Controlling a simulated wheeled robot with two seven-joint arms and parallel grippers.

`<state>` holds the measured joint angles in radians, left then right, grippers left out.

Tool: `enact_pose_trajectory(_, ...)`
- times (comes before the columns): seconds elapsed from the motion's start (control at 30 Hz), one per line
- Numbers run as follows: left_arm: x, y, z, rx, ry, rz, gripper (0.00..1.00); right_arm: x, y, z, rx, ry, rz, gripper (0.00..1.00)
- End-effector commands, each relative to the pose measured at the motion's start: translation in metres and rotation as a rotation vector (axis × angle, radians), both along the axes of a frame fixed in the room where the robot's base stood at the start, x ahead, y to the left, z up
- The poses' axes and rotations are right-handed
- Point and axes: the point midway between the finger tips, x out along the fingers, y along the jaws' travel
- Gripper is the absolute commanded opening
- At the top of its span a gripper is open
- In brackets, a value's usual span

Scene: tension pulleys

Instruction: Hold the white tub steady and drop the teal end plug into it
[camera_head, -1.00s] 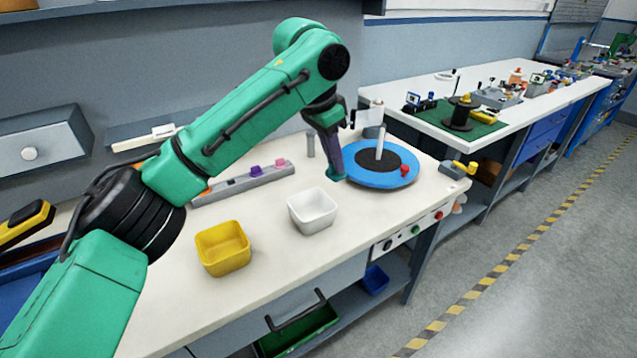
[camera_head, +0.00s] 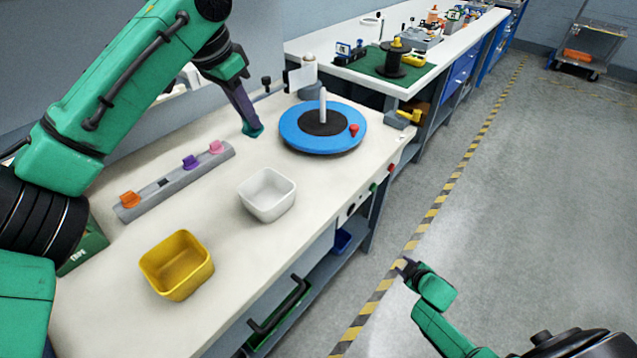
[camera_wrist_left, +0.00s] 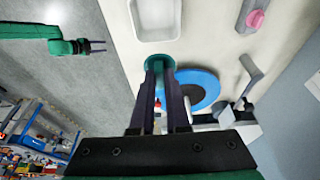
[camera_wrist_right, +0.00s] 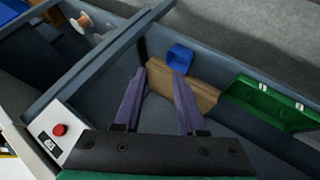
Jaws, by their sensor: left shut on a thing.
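The white tub (camera_head: 267,207) stands upright and looks empty on the pale bench, and its edge shows in the left wrist view (camera_wrist_left: 157,35). My left gripper (camera_head: 250,128) is shut on the teal end plug (camera_wrist_left: 160,62). In the head view it is above and behind the tub, beside the blue turntable and apart from the tub. My right gripper (camera_head: 406,268) is off the front of the bench over the aisle. Its fingers are apart with nothing between them in the right wrist view (camera_wrist_right: 158,75). Nothing touches the tub.
The yellow tub (camera_head: 177,270) stands left of the white tub. A grey rack (camera_head: 175,180) with orange, purple and pink plugs lies behind them. The blue turntable (camera_head: 290,132) with a post is at right. Bench around the white tub is clear.

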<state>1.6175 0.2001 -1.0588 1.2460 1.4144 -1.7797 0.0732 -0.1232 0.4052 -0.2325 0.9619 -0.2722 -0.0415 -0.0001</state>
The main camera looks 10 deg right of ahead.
Motion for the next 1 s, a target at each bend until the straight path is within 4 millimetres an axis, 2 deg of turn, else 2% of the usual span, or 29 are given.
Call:
enact_pose_trajectory(0.03,0.0,0.0,0.0,0.0,0.0,-0.001,0.0,0.027,-0.006,0.028,-0.039,-0.063,0.05,0.4)
enact_pose_trajectory(0.1,0.0,0.0,0.0,0.0,0.0,-0.001,0.0,0.061,-0.009,0.068,-0.095,-0.15,0.123,0.4)
enact_pose_trajectory(0.17,0.0,0.0,0.0,-0.001,-0.001,-0.001,0.0,0.087,-0.01,0.104,-0.145,-0.223,0.19,0.4)
enact_pose_trajectory(0.3,0.0,0.0,0.0,0.0,0.0,-0.001,0.0,0.137,-0.001,0.195,-0.276,-0.392,0.355,0.4)
enact_pose_trajectory(0.37,0.0,0.0,0.0,0.0,0.0,-0.001,0.0,0.154,0.008,0.236,-0.34,-0.464,0.433,0.4)
enact_pose_trajectory(0.4,0.0,0.0,0.0,0.0,0.0,-0.001,0.0,0.163,0.016,0.264,-0.386,-0.509,0.487,0.4)
enact_pose_trajectory(0.47,0.0,0.0,0.0,0.0,0.0,-0.001,0.0,0.172,0.032,0.304,-0.466,-0.576,0.58,0.4)
enact_pose_trajectory(0.5,0.0,0.0,0.0,0.0,0.0,-0.001,0.0,0.176,0.05,0.328,-0.541,-0.616,0.666,0.4)
enact_pose_trajectory(0.53,0.0,0.0,0.0,0.0,0.0,-0.001,0.0,0.176,0.067,0.342,-0.609,-0.64,0.739,0.4)
enact_pose_trajectory(0.6,0.0,0.0,0.0,0.0,0.0,-0.001,0.0,0.169,0.114,0.364,-0.803,-0.685,0.939,0.4)
enact_pose_trajectory(0.67,0.0,0.0,0.0,0.0,0.0,-0.001,0.0,0.156,0.155,0.378,-0.998,-0.722,1.119,0.4)
enact_pose_trajectory(0.7,0.0,0.0,0.0,0.0,0.0,-0.001,0.0,0.144,0.18,0.383,-1.14,-0.743,1.24,0.4)
enact_pose_trajectory(0.8,0.0,0.0,0.0,0.0,0.0,-0.001,0.0,0.112,0.227,0.383,-1.473,-0.782,1.496,0.4)
enact_pose_trajectory(0.9,0.0,0.0,0.0,0.0,0.0,-0.001,0.0,0.088,0.25,0.376,-1.73,-0.797,1.659,0.4)
enact_pose_trajectory(1.0,0.0,0.0,0.0,0.0,0.0,-0.001,0.0,0.075,0.26,0.371,-1.876,-0.799,1.738,0.4)
